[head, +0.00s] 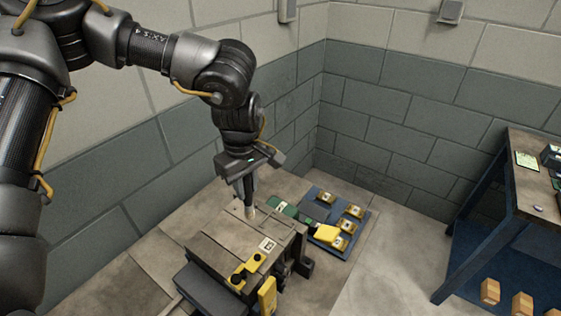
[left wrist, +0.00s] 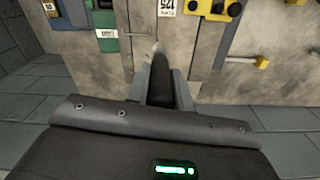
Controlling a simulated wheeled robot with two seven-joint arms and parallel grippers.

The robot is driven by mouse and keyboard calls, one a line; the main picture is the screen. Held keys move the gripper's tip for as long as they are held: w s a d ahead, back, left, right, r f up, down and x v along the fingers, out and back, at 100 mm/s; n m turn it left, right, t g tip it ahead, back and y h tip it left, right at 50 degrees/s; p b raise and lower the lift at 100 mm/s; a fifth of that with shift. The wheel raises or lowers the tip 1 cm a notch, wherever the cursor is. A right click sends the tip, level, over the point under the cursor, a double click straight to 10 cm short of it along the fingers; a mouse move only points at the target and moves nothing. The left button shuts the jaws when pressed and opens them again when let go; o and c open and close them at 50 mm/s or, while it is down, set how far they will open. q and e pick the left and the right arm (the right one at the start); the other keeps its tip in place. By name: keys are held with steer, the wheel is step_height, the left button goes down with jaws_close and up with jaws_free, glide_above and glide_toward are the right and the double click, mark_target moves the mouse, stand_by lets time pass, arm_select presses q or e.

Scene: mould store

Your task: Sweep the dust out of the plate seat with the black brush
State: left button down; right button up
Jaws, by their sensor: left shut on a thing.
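My left gripper (head: 247,190) points down over the top of the mould block (head: 222,250). It is shut on the black brush, whose dark body (left wrist: 160,85) shows between the fingers in the left wrist view. A pale tip shows just past the brush, at or very near the block's top; I cannot tell whether it touches. The plate seat is not clearly made out; the gripper hides part of the top. No dust can be told apart on the worn brown surface. My right gripper is not in view.
A blue tray (head: 361,215) with several yellow-brown pieces lies behind the block, beside a green item (head: 284,208). Yellow fittings (head: 238,277) stand on the block's front edge. A blue-framed bench (head: 507,188) stands at the right. Open floor lies between.

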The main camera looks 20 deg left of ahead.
arm_select(q)
steer(key=w+d+r+n+p, duration=0.1)
steer(key=w+d+n+p, duration=0.2)
steer(key=w+d+n, duration=0.1)
steer(key=shift+w+d+r, duration=0.35)
steer(key=shift+w+d, duration=0.4)
steer(key=shift+w, duration=0.25)
steer(key=shift+f, duration=0.1)
